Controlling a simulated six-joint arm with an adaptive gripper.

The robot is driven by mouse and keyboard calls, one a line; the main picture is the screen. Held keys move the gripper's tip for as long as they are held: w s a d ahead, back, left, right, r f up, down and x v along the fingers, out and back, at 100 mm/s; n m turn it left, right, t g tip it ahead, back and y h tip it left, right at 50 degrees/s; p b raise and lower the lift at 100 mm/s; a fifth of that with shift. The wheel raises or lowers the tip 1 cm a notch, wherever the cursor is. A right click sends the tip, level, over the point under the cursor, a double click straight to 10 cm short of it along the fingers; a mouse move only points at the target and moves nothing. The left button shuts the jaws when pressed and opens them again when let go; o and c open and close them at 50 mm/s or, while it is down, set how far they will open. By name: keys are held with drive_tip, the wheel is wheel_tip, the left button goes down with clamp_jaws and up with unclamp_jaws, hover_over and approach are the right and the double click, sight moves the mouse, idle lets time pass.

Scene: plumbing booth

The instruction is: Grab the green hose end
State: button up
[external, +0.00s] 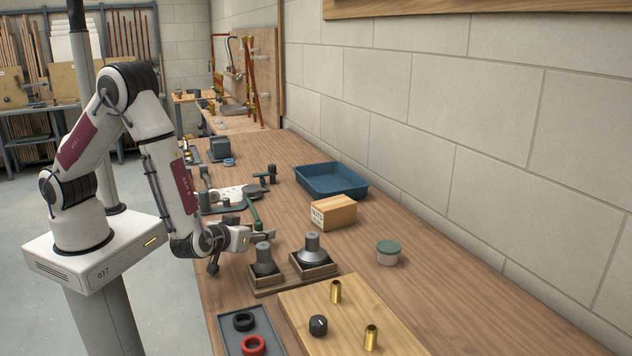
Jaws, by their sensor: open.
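A thin green hose (253,212) shows in the external view as a short slanting length. Its upper part is near the grey fixture on the bench, and its lower end comes down just behind my gripper (264,237). My gripper is open and low over the wooden bench, pointing right. In this picture the hose end overlaps the upper edge of the fingers. I cannot tell whether it lies between the fingers or behind them, or whether they touch.

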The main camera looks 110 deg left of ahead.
sight(258, 221)
drive_tip(key=shift+a+f, duration=0.15)
drive_tip(key=shift+a, duration=0.25)
drive_tip(key=shift+c, duration=0.5)
drive_tip(key=c, duration=1.1)
drive_tip(key=shift+r, duration=5.05)
